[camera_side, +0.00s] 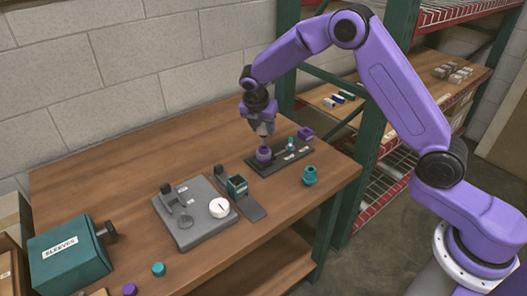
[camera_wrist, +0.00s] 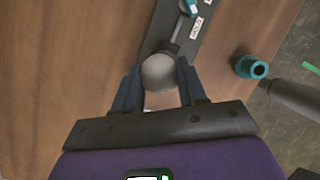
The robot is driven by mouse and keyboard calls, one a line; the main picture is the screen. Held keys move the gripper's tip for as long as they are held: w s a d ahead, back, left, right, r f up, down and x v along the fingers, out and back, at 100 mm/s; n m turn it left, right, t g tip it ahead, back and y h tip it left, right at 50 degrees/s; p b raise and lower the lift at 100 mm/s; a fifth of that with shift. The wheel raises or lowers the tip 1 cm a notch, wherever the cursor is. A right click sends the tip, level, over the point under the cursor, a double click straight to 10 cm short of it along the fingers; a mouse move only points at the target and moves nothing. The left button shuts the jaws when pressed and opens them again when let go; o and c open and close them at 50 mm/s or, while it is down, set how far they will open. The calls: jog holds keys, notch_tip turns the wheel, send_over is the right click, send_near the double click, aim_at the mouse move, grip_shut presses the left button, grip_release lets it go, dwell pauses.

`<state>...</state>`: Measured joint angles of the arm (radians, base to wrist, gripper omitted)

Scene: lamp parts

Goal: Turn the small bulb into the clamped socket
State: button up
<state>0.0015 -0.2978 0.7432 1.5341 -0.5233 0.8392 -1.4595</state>
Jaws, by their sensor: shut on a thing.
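My gripper (camera_side: 264,138) points down over the left end of a dark board (camera_side: 282,161). A purple socket-like cup (camera_side: 263,154) stands on the board directly below it. In the wrist view my gripper (camera_wrist: 158,88) has its two fingers on either side of a pale round bulb (camera_wrist: 158,72), shut on it. The bulb hides what is under it, so I cannot tell how deep it sits in the purple cup. A small teal and white piece (camera_side: 290,144) stands on the board to the right.
A teal socket-like part (camera_side: 310,175) stands on the table right of the board. A purple block (camera_side: 305,134) is behind it. A teal fixture (camera_side: 237,186) and a grey plate with a white dial (camera_side: 219,207) are to the left.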

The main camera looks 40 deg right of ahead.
aim_at(262, 137)
jog(key=shift+f, duration=0.1)
dwell(0.3)
jog(key=shift+f, duration=1.1)
jog(key=shift+s+f, duration=0.1)
jog(key=shift+f, duration=0.75)
dwell(2.1)
jog(key=m+g, duration=0.1)
jog(key=m, duration=0.2)
jog(key=shift+f, duration=0.1)
jog(key=m, duration=0.2)
jog(key=m+g, duration=0.1)
jog(key=m, duration=0.1)
jog(key=shift+w+g+h, duration=0.2)
jog(key=shift+g+h, duration=0.1)
jog(key=m+g, duration=0.1)
jog(key=m, duration=0.2)
jog(key=shift+w, duration=0.1)
jog(key=m+g, duration=0.1)
jog(key=m, duration=0.2)
jog(key=shift+m+y, duration=0.3)
jog(key=shift+y, duration=0.1)
